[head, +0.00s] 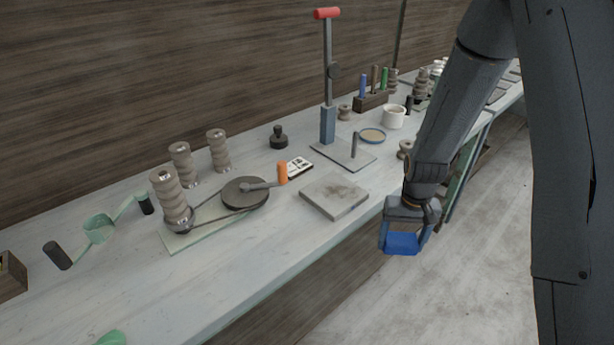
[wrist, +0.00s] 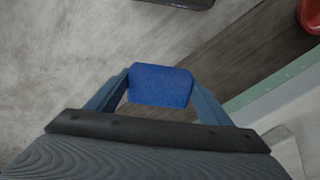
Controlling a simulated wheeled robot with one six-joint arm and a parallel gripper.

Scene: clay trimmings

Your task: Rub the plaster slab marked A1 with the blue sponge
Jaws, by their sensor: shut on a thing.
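The blue sponge (head: 402,243) is held between the fingers of my gripper (head: 403,240), out in front of the bench edge and above the floor. In the wrist view the sponge (wrist: 160,86) sits between the two blue-grey fingertips of the gripper (wrist: 161,90). A grey plaster slab (head: 333,197) with darker smudges on top lies on the bench near its front edge, left of my gripper and apart from it. A small mark shows on its front side, too small to read.
The pale bench (head: 265,262) runs along a wooden wall. A press with a red handle (head: 327,14) stands behind the slab. A white cup (head: 393,117) and tool block (head: 371,102) stand farther back.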

